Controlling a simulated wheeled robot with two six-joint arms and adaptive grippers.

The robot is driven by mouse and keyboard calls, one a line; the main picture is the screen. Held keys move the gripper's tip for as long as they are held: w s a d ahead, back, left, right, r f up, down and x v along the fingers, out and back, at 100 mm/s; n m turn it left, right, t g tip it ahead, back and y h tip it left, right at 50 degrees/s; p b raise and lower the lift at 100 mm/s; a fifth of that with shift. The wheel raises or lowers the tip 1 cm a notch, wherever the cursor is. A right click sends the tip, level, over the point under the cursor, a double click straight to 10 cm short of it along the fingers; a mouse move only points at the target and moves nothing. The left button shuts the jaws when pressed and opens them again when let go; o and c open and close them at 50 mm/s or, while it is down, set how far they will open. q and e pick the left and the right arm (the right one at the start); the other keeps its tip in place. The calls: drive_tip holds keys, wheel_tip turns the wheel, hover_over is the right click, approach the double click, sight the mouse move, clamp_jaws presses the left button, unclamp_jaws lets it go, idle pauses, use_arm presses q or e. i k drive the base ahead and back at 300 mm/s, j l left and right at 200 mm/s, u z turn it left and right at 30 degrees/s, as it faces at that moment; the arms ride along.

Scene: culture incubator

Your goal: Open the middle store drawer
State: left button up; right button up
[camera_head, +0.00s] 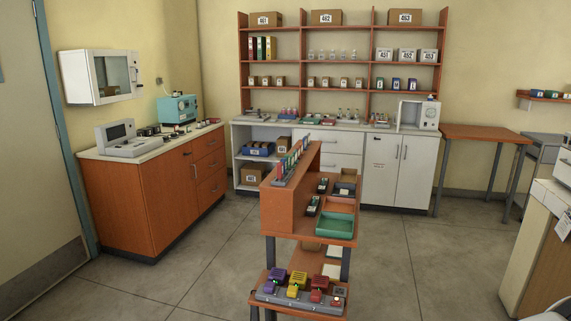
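A white back counter (377,160) under the tall shelf has a bank of white drawers at its middle. The top drawer (328,143) and the drawer front under it (345,161) look closed; the lower part is hidden behind the orange cart. A wooden left cabinet (130,203) also has a stack of three drawers, and its middle drawer (210,165) looks shut. I cannot tell from the picture which of these is the store drawer. Neither of my grippers shows in the view.
An orange cart (283,209) with trays and coloured tools stands in the centre foreground, before the back counter. Grey floor is free to its left and right. A white double-door cupboard (398,173) and an orange table (484,133) stand at the back right.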

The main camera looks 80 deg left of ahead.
sight(332, 162)
drive_tip(key=u, duration=2.5)
drive_tip(key=i+l+z, duration=0.95)
drive_tip(key=i, duration=0.3)
drive_tip(key=i+l+z, duration=0.15)
drive_tip(key=i+z, duration=0.2)
drive_tip(key=i+j+u, duration=0.1)
drive_tip(key=i+u, duration=0.25)
drive_tip(key=i, duration=0.3)
drive_tip(key=i+l+u, duration=0.1)
drive_tip(key=i+u, duration=0.25)
drive_tip(key=i, duration=0.3)
drive_tip(key=i+l+u, duration=0.35)
drive_tip(key=i, duration=0.25)
drive_tip(key=i+j, duration=0.15)
drive_tip(key=i, duration=0.85)
drive_tip(key=i+j, duration=0.15)
drive_tip(key=i, duration=0.8)
drive_tip(key=i+j+u, duration=0.1)
drive_tip(key=i, duration=0.9)
drive_tip(key=i+j, duration=0.65)
drive_tip(key=j, duration=0.2)
drive_tip(key=i+j+u, duration=0.15)
drive_tip(key=i+j, duration=0.5)
drive_tip(key=j, duration=0.15)
